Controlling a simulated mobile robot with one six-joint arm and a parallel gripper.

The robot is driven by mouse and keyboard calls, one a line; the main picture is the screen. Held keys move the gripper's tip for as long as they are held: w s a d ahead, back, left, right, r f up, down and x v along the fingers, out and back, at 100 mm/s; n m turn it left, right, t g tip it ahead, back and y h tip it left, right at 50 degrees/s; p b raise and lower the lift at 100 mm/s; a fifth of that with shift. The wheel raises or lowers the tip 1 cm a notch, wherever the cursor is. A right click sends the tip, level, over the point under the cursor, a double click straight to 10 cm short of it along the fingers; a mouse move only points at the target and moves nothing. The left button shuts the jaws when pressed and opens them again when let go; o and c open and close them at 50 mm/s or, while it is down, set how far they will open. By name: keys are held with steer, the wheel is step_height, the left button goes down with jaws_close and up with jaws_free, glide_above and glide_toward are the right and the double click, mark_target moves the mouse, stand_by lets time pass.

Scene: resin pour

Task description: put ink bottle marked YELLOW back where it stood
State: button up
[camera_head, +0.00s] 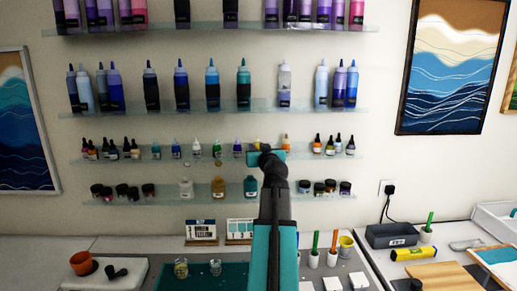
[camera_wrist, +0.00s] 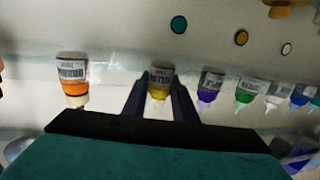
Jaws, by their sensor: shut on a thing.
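The yellow ink bottle (camera_wrist: 160,79) is between the two fingers of my gripper (camera_wrist: 159,88) in the wrist view, where the picture is upside down. My gripper is shut on it. In the head view my gripper (camera_head: 264,154) is at the small-bottle shelf (camera_head: 205,157), and only the yellow top of the bottle (camera_head: 257,142) shows above it. The bottle looks upright and in line with the row. I cannot tell whether its base touches the shelf. Its label is too blurred to read.
An orange bottle (camera_wrist: 72,80) and a purple bottle (camera_wrist: 210,86) stand on either side of the held one, with gaps between. Green (camera_wrist: 246,91) and white (camera_wrist: 276,94) bottles continue the row. A shelf of jars (camera_head: 160,200) runs below; a shelf of tall bottles (camera_head: 130,108) runs above.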

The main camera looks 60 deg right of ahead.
steer(key=o, duration=1)
steer(key=shift+r, duration=0.1)
steer(key=b+v, duration=0.4)
steer(key=v, duration=0.7)
steer(key=shift+s+a+r, duration=0.15)
steer(key=shift+s+a, duration=0.05)
steer(key=shift+s, duration=0.1)
steer(key=shift+r, duration=0.1)
